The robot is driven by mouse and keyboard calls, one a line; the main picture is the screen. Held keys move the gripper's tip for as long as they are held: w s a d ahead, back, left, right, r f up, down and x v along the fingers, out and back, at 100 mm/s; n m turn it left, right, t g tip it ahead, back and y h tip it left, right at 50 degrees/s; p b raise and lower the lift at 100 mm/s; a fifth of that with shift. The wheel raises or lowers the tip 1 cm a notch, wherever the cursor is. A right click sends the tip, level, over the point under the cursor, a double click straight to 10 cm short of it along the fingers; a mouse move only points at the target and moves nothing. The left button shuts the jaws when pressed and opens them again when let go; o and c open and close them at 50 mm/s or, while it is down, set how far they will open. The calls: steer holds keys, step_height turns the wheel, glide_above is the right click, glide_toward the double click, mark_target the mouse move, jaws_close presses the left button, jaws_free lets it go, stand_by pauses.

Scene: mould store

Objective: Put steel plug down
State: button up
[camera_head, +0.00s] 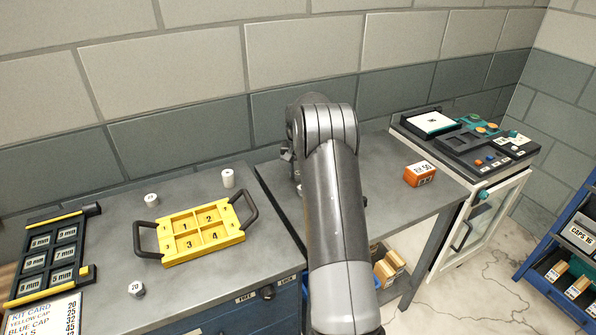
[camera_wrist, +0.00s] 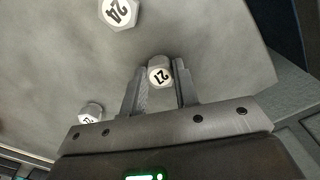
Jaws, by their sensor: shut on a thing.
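In the wrist view my gripper (camera_wrist: 160,90) is shut on a steel plug (camera_wrist: 160,72). The plug is hexagonal with a white numbered top, and it sits between the two fingertips above a grey surface. Whether its underside touches that surface cannot be told. In the head view my arm runs up the middle and hides most of my gripper and the held plug.
In the head view, a yellow tray (camera_head: 167,258), black rack (camera_head: 50,224) and small plug (camera_head: 136,290) occupy the left bench. An orange box (camera_head: 419,174) stands right.

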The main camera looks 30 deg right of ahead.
steer(key=shift+f, duration=0.1)
steer(key=o, duration=1)
